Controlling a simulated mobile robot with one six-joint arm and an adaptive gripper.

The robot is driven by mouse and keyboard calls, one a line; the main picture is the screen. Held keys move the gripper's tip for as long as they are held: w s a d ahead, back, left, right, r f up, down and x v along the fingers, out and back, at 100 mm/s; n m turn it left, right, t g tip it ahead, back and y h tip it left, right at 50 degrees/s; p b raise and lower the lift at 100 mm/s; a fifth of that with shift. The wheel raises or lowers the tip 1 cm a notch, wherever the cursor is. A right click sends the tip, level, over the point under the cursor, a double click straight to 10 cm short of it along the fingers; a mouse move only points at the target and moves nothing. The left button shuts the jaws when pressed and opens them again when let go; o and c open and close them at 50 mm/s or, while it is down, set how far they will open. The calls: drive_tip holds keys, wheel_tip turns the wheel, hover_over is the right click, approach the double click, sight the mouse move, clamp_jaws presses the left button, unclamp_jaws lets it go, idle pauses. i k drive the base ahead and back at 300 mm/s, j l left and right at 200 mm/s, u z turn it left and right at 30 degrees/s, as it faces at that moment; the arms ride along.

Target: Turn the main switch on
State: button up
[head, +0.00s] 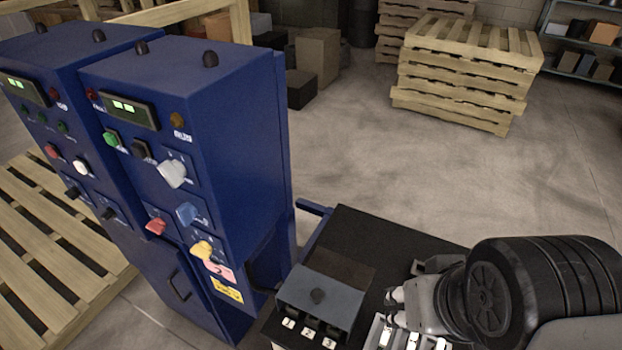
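A blue control cabinet (225,110) stands left of centre. Its sloped front carries a light grey rotary knob (173,173), a blue knob (187,213), a red knob (156,226) and a yellow knob (202,250). I cannot read which of these is the main switch. A pink tag (218,271) hangs below the yellow knob.
A second blue cabinet (55,55) stands close at left. Wooden pallets (465,75) are stacked at the back. The floor behind the conveyor is clear.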

sight(158, 225)
drive_tip(key=u, duration=1.45)
